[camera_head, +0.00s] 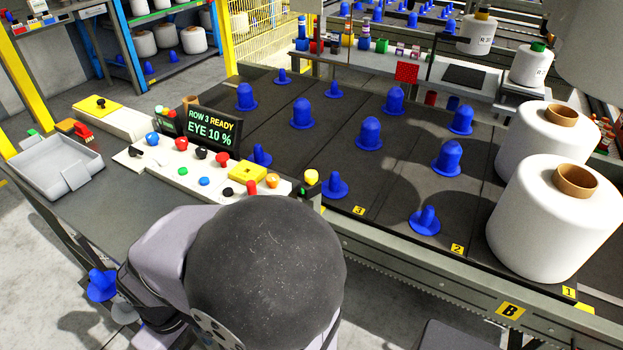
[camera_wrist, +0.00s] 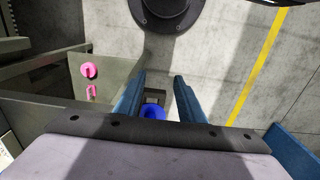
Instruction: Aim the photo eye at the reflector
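A red square reflector (camera_head: 406,72) stands upright beyond the far edge of the dark peg bed. A small dark device with a yellow top (camera_head: 311,178), which may be the photo eye, sits at the right end of the console. The display (camera_head: 211,129) reads "ROW 3 READY" and "EYE 10 %". My gripper (camera_wrist: 158,82) shows in the wrist view with its two blue fingers apart and nothing clasped between the tips. It points down over the floor, away from the device.
The console (camera_head: 160,168) carries several coloured buttons and knobs. Blue pegs (camera_head: 370,133) stand across the bed. Large white bobbins (camera_head: 548,225) fill the right side. A grey tray (camera_head: 55,168) lies at left. A blue object (camera_wrist: 152,111) shows beyond the gripper's base in the wrist view.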

